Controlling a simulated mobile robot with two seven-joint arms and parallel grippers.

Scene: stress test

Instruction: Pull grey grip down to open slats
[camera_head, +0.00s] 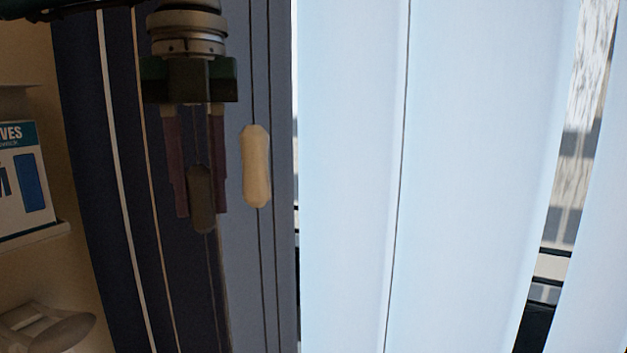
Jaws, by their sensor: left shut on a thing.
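My left gripper (201,212) comes down from the top left and is shut on the dark grey grip (201,190), which sits between its two fingers. The grey grip hangs upright on a thin cord in front of the dark slats. A cream grip (256,168) hangs on its own cord just right of the fingers, apart from them. The vertical slats (350,180) are pale blue and lit at the centre and right, dark blue at the left. Narrow gaps show between some of them. My right gripper is not in view.
A box (22,180) with blue print stands on a white shelf (35,236) at the left edge. A grey object (50,330) lies below it. A window gap (575,150) shows at the right between slats. Thin cords run down beside the gripper.

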